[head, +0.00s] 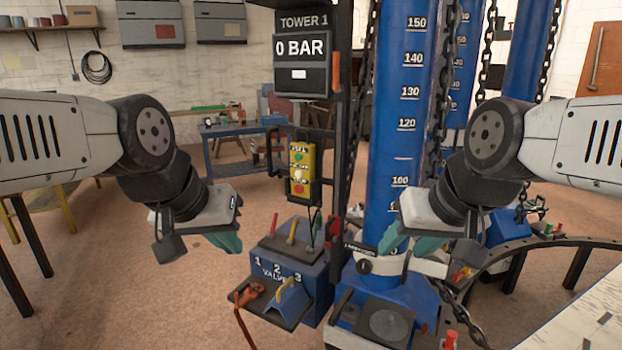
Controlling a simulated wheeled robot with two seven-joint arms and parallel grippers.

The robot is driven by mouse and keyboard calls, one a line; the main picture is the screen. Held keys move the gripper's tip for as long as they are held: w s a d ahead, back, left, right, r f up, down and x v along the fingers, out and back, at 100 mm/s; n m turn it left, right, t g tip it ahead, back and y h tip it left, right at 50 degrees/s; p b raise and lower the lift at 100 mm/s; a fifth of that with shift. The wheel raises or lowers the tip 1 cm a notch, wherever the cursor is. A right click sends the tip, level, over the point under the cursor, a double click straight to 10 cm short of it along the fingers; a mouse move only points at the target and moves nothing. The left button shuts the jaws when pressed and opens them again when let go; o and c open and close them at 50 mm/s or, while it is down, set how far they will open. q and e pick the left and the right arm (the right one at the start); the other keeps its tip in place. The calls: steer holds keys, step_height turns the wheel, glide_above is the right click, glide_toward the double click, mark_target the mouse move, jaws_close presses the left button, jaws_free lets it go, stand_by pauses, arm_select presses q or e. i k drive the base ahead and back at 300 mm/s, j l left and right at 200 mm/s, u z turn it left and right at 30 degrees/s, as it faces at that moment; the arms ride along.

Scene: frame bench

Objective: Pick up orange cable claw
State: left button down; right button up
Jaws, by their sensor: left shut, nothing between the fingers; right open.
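An orange cable claw (249,294) lies on the dark shelf at the front left of the blue valve box, and its orange cable hangs down over the shelf's edge. My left gripper (232,243) is to the left of the valve box, above and left of the claw and apart from it. It is shut and empty. My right gripper (391,240) is in front of the blue tower column and is open, with nothing seen between its fingers. Its fingertips are partly hard to make out against the column.
The blue valve box (303,262) carries levers and a small blue wedge (292,302) beside the claw. The blue column (396,130) with chains stands right of it. A yellow control pendant (302,165) hangs above the box. Open floor lies to the left.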

mark_target(246, 286)
steer(key=z, duration=2.55)
steer(key=u, duration=3.2)
steer(key=i+j+z, duration=0.25)
steer(key=i+j, duration=0.15)
steer(key=j, duration=0.2)
steer(key=i+j+z, duration=0.3)
steer(key=j, duration=0.35)
steer(key=i+j+z, duration=0.1)
steer(key=j, duration=0.25)
steer(key=i+j+z, duration=0.15)
steer(key=j, duration=0.25)
steer(key=i, duration=0.05)
